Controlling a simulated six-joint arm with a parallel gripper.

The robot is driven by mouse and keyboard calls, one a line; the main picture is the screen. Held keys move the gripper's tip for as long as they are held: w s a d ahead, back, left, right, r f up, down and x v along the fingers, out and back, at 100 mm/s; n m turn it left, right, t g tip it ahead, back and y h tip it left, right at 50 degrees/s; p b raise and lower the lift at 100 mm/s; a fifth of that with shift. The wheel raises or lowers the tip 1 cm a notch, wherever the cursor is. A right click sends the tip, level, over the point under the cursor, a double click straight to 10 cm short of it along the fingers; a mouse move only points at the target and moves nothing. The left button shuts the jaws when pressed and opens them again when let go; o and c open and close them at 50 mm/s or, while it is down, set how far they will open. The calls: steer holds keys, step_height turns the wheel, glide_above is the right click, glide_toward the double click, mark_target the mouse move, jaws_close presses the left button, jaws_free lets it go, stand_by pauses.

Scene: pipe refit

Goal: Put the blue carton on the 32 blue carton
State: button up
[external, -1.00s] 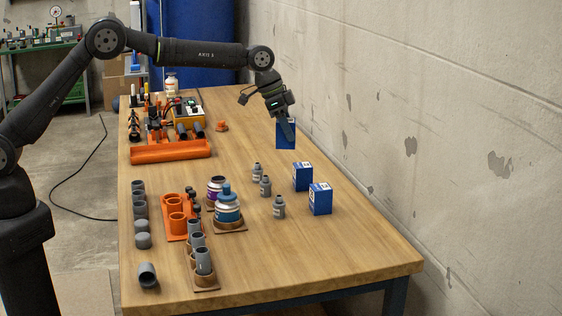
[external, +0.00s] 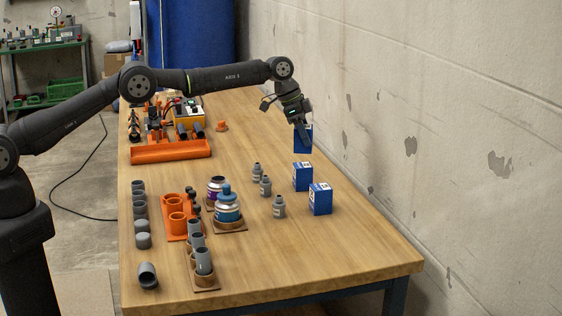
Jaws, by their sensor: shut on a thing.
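My gripper (external: 301,132) is shut on a blue carton (external: 303,141) and holds it at the right side of the table, above and behind two standing cartons. The held carton is partly hidden by the fingers. One blue carton with a white top (external: 302,177) stands below it on the table. Another blue carton (external: 320,199) with white marks on its face stands closer to the front. The printed numbers are too small to read. The held carton appears apart from both standing ones.
Several small grey bottles (external: 265,186) stand just left of the cartons. Two larger jars, one blue-capped (external: 228,207), and orange holders (external: 176,222) lie further left. An orange trough (external: 170,152) is at the back left. The concrete wall (external: 430,120) runs along the right. The table's front right is clear.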

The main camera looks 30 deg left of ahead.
mark_target(305, 148)
steer(key=shift+w+a+f, duration=0.2)
steer(key=shift+w+f, duration=0.05)
steer(key=shift+w, duration=0.1)
steer(key=shift+f, duration=2)
steer(key=shift+f, duration=0.1)
steer(key=o, duration=1)
steer(key=shift+c, duration=0.2)
steer(key=v, duration=1.2)
